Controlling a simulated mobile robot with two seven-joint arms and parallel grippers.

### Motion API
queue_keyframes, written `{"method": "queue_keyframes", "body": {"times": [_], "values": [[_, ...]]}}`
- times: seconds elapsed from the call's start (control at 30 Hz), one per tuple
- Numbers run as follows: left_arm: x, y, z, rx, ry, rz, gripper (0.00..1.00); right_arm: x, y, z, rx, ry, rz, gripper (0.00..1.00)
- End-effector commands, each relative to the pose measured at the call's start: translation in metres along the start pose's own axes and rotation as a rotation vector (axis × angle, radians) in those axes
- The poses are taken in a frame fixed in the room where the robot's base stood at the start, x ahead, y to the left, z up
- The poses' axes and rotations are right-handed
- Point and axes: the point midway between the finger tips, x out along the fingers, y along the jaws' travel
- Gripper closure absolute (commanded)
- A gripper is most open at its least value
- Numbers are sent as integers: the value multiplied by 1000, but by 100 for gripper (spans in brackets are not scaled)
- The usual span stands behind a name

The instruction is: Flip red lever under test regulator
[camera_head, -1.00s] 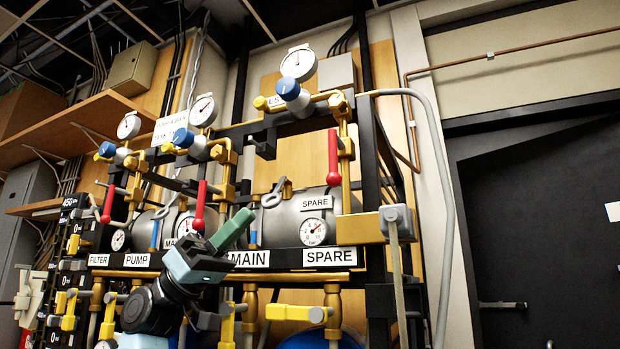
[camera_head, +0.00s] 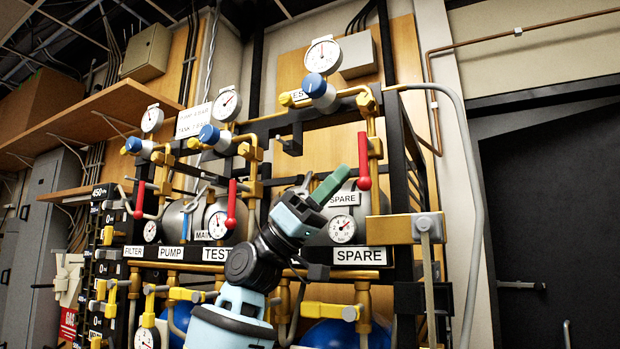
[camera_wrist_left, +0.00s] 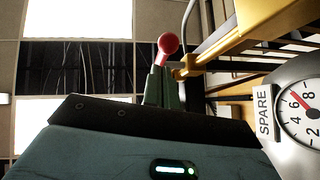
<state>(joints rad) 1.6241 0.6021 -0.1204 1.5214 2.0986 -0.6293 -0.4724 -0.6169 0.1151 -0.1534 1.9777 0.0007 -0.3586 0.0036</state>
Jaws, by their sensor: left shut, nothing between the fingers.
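The test regulator has a blue knob (camera_head: 314,86) below a round white gauge (camera_head: 322,56), by a partly hidden label beginning "TES". To its lower right, a red lever (camera_head: 363,160) hangs straight down from a brass valve. My left gripper (camera_head: 343,173) has green fingers, shut and empty, pointing up and right. In the head view its tips are just left of the lever's lower end. In the left wrist view the fingers (camera_wrist_left: 160,85) show with the lever's round red end (camera_wrist_left: 168,43) just past the tips; I cannot tell if they touch. My right gripper is not in view.
Two other red levers (camera_head: 231,204) (camera_head: 139,200) hang down at the left. A SPARE gauge (camera_head: 342,229) and cylinder sit behind my gripper. A brass block (camera_head: 402,229) and dark rack post stand at the right. Open space lies in front of the rack.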

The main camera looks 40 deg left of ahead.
Motion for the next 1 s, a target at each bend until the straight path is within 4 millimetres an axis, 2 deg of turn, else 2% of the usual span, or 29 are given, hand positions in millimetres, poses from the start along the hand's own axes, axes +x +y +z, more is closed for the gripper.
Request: {"method": "queue_keyframes", "body": {"times": [0.17,1.0], "values": [[5,0,4,1,1,0,100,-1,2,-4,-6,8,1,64],[3,0,11,-2,1,0,100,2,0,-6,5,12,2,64]]}}
